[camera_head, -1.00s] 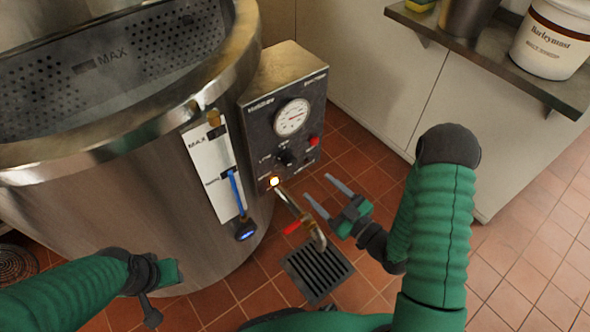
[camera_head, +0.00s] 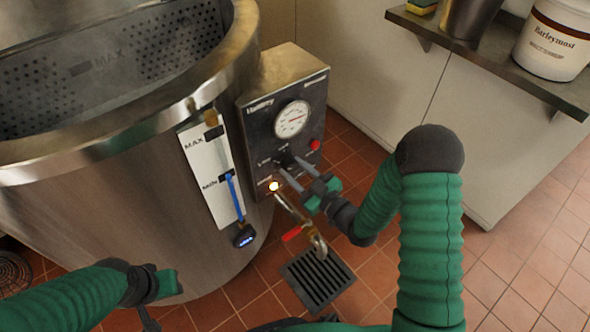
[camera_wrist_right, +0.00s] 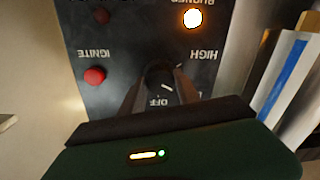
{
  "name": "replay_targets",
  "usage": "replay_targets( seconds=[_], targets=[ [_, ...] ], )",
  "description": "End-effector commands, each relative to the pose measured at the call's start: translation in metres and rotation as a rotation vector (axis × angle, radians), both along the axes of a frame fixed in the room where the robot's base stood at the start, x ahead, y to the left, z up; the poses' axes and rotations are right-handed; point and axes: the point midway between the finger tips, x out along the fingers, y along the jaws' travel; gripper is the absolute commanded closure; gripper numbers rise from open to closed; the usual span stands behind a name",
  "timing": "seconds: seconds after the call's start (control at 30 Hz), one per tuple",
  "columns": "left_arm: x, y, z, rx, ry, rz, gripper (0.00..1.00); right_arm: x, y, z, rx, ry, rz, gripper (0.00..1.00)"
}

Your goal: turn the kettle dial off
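The kettle dial (camera_head: 284,158) is a small black knob on the dark control panel (camera_head: 262,130) of the steel kettle (camera_head: 110,220). My right gripper (camera_head: 288,164) is open, its two fingers pointing at the panel right at the dial. In the right wrist view, upside down, the dial (camera_wrist_right: 158,76) sits between the fingers, with OFF and HIGH printed nearby. Contact and the exact dial setting are unclear. The burner light (camera_head: 274,186) glows. My left gripper (camera_head: 165,284) is low at the left, its fingers not clearly shown.
A red ignite button (camera_head: 315,144) and a round gauge (camera_head: 292,119) are on the panel. A tap with a red handle (camera_head: 292,233) juts out below the right gripper, above a floor drain (camera_head: 318,278). A blue-marked level gauge (camera_head: 234,198) stands left of the panel.

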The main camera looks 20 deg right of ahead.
Motion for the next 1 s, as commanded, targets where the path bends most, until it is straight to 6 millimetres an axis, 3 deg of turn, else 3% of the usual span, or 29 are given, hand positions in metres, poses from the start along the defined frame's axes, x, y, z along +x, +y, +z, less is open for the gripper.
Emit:
replay_targets(
  seconds=[0.03,0.27,0.67,1.0],
  targets=[
    [0.000,0.000,0.000,0.000,0.000,0.000,0.64,0.000,0.000,0.000,0.000,0.000,0.000,0.72],
    [0.000,0.000,0.000,0.000,0.000,0.000,0.64,0.000,0.000,0.000,0.000,0.000,0.001,1.00],
    [0.000,0.000,0.006,0.000,0.000,0.000,0.64,0.000,-0.001,0.001,0.067,0.024,0.000,1.00],
    [0.000,0.000,0.024,0.000,0.000,0.000,0.64,-0.001,-0.001,0.002,0.305,0.113,-0.002,1.00]
  ],
)
